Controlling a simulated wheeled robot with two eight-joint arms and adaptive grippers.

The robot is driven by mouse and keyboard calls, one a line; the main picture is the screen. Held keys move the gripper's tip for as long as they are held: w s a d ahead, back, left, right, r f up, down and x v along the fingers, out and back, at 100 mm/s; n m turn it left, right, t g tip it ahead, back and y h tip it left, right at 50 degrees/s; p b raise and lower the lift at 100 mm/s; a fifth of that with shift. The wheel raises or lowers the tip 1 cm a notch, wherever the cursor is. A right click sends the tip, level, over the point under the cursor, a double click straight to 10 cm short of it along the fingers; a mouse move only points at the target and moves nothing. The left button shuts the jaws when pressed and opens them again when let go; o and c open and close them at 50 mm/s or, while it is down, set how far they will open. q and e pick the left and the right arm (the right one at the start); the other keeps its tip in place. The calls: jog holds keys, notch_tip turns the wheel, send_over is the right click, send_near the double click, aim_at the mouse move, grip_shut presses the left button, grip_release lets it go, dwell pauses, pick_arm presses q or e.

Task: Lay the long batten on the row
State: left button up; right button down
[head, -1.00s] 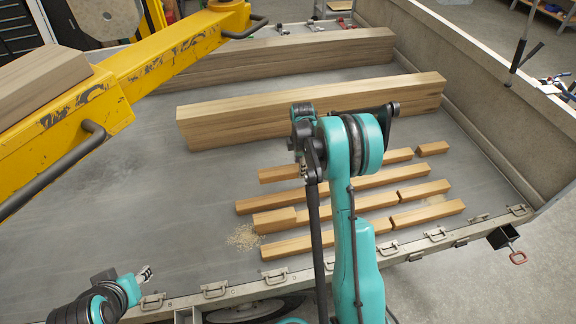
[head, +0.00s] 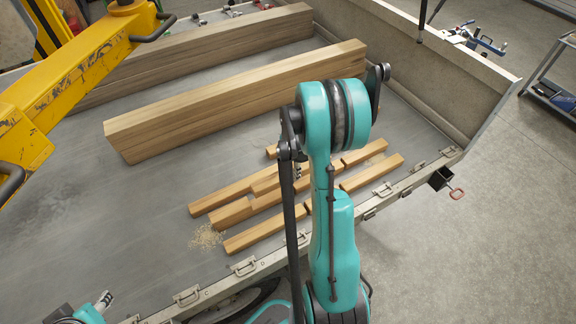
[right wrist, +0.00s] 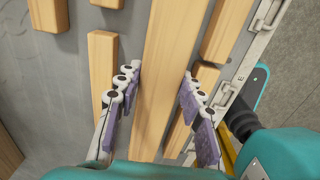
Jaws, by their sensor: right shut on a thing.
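The long batten (head: 231,193) is a straight light-wood strip over the row of shorter battens on the trailer bed. In the right wrist view the long batten (right wrist: 169,60) runs between the pads of my right gripper (right wrist: 162,75), which is shut on it. It looks nearer to the camera than the row pieces; any gap below it cannot be judged. The row shows a front-left batten (head: 256,235), a front-right batten (head: 372,173) and others partly hidden behind my right arm. My left gripper (head: 103,299) is at the lower left, away from the wood; its jaw opening is unclear.
Two large timber beams (head: 240,95) lie behind the row. A yellow machine arm (head: 75,85) hangs over the left. The near trailer rail (head: 215,284) has several latches. Sawdust (head: 206,236) lies left of the row. The left bed is clear.

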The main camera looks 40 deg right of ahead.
jog(key=shift+f+b, duration=1.65)
jog(key=shift+f, duration=1.1)
jog(key=shift+f+b, duration=0.45)
jog(key=c, duration=0.9)
grip_release()
jog(key=shift+r, duration=0.1)
jog(key=shift+r, duration=0.4)
notch_tip(320, 180, up, 11)
jog(key=shift+r, duration=0.15)
